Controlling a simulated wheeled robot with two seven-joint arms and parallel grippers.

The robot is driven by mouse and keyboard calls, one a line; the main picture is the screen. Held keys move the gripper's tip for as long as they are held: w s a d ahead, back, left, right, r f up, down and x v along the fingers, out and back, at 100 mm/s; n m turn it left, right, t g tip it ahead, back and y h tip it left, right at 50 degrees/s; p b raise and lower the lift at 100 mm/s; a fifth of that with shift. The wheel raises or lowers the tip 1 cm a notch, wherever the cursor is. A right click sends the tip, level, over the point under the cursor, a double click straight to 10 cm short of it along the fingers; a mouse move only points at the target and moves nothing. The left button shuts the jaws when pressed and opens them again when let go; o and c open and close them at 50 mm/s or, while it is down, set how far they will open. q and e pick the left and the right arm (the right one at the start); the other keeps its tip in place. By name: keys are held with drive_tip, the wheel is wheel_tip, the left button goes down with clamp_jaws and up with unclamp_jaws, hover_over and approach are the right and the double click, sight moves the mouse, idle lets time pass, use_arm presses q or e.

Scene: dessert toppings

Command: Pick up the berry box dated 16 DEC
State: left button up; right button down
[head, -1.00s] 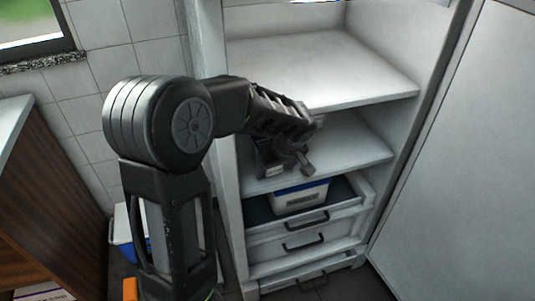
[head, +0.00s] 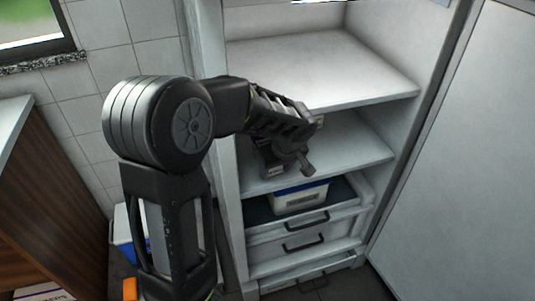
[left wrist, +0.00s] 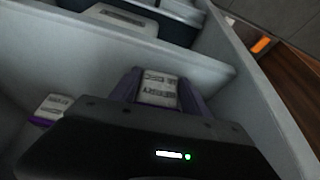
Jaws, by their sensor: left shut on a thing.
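My left gripper (head: 290,164) reaches onto the middle shelf of the cabinet. It is shut on a small box with a printed white label (left wrist: 158,90), which shows between the two purple-grey fingers in the left wrist view. The print is too blurred for me to read the date. In the head view a dark box with a pale label (head: 273,170) shows beside the fingers and is partly covered by them. A second labelled box with a purple edge (left wrist: 52,108) stands apart at the left in the left wrist view. My right gripper is out of view.
The middle shelf (head: 355,150) is bare to the right of the gripper. The upper shelf (head: 320,65) is close above my wrist. Below, a drawer stands open with a blue-rimmed white container (head: 300,197) in it. The cabinet's left wall is near the gripper.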

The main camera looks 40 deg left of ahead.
use_arm(q)
clamp_jaws()
drive_tip(key=shift+r, duration=0.1)
drive_tip(key=shift+r, duration=0.2)
drive_tip(key=shift+d, duration=0.2)
drive_tip(key=s+d, duration=0.4)
drive_tip(key=d, duration=0.3)
drive_tip(key=s+d+b, duration=0.1)
drive_tip(key=s+d, duration=0.3)
drive_tip(key=d, duration=0.4)
drive_tip(key=shift+s+d, duration=0.15)
drive_tip(key=shift+s, duration=0.25)
